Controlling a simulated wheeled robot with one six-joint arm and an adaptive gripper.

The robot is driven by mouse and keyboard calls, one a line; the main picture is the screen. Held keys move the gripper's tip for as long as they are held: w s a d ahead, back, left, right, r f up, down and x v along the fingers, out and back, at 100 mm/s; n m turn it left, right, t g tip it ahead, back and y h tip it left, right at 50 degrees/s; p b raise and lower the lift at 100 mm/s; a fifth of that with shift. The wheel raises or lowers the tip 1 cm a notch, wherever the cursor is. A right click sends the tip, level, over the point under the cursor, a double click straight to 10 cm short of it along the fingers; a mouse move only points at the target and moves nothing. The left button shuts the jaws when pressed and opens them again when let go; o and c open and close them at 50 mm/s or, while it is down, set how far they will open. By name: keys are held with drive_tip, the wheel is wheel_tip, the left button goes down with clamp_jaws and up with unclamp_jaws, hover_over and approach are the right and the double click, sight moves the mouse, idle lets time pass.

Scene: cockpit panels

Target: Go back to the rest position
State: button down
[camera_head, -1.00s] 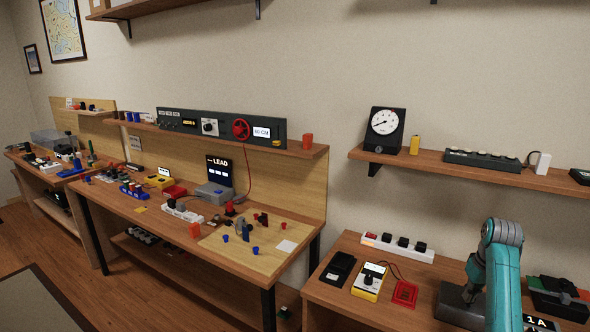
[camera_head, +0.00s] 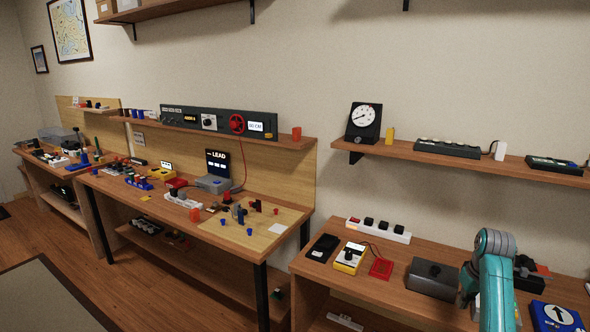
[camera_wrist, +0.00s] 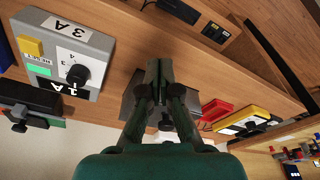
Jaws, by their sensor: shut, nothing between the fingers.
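My gripper (camera_wrist: 160,80) shows in the middle of the wrist view with its dark green fingers together and nothing between them. A dark grey box lies partly hidden behind the fingers. In the head view my teal arm rises at the lower right, and the gripper end is out of sight there. The dark grey box (camera_head: 433,279) stands on the right bench beside my arm.
The right bench (camera_head: 400,262) holds a yellow meter (camera_head: 350,257), a red pad (camera_head: 381,269), a white strip with black knobs (camera_head: 378,230) and a blue box with an arrow (camera_head: 556,317). A shelf (camera_head: 460,164) hangs above. A grey 3 A box (camera_wrist: 66,55) is near my gripper.

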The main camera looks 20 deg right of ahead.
drive_tip(key=s+a+f+t+h, duration=0.1)
drive_tip(key=s+a+f+t, duration=0.15)
drive_tip(key=a+f, duration=1.5)
drive_tip(key=s+a+f+n+t+h, duration=0.1)
drive_tip(key=s+a+f+t, duration=0.1)
drive_tip(key=s+a+f, duration=0.4)
drive_tip(key=s+a+f+n+t, duration=0.15)
drive_tip(key=s+a, duration=0.25)
drive_tip(key=a, duration=0.5)
drive_tip(key=s+a+r+t, duration=0.2)
drive_tip(key=s+a+r, duration=0.1)
drive_tip(key=s+a, duration=0.3)
drive_tip(key=s+a+r+t, duration=0.1)
drive_tip(key=s+a+r, duration=0.25)
drive_tip(key=s, duration=0.55)
drive_tip(key=s+a+r+t+y, duration=0.1)
drive_tip(key=s+a+r+t, duration=0.1)
drive_tip(key=s+r, duration=0.4)
drive_tip(key=s+a+r+n+t+y, duration=0.1)
drive_tip(key=s+a+r+t, duration=0.1)
drive_tip(key=s+r, duration=0.5)
wheel_tip(320, 180, up, 4)
drive_tip(key=shift+a+r+y, duration=0.15)
drive_tip(key=shift+a+y, duration=0.25)
drive_tip(key=shift+a, duration=0.5)
